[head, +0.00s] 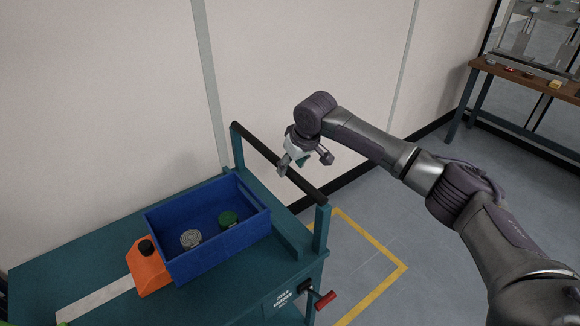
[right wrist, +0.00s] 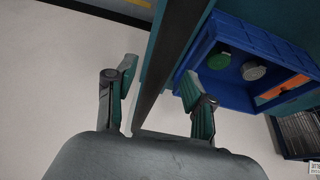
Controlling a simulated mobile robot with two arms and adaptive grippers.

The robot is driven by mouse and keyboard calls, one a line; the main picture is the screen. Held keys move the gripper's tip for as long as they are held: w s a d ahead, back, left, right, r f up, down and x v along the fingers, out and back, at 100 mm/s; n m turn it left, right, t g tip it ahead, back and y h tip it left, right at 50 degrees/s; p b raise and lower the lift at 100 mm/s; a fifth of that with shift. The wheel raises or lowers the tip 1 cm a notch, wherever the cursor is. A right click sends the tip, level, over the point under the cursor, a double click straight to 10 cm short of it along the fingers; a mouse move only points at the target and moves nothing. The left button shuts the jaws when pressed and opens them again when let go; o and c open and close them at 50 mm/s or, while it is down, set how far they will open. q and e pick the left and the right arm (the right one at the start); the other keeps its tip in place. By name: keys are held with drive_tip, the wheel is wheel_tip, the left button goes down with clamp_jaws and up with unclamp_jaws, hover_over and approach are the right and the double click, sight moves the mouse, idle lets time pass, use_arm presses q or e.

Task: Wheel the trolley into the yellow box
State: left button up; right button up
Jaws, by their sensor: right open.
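The trolley (head: 95,250) is teal, with a black push handle (head: 270,155) on two posts at its right end. The yellow box is a yellow outline (head: 385,283) on the floor, right of the trolley and partly hidden by it. My right gripper (head: 283,172) is at the handle bar, near its middle. In the right wrist view the open fingers (right wrist: 160,105) lie on either side of the black bar (right wrist: 165,75). I cannot tell whether they touch it. My left gripper does not show.
On the trolley stand a blue bin (head: 205,262) with a green and a grey round piece inside, and an orange block (head: 148,268) with a black knob. A red lever (head: 325,300) sticks out of the trolley's end. A wall runs close behind. A wooden bench (head: 530,80) stands far right.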

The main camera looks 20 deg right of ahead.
drive_tip(key=shift+x, duration=0.9)
clamp_jaws()
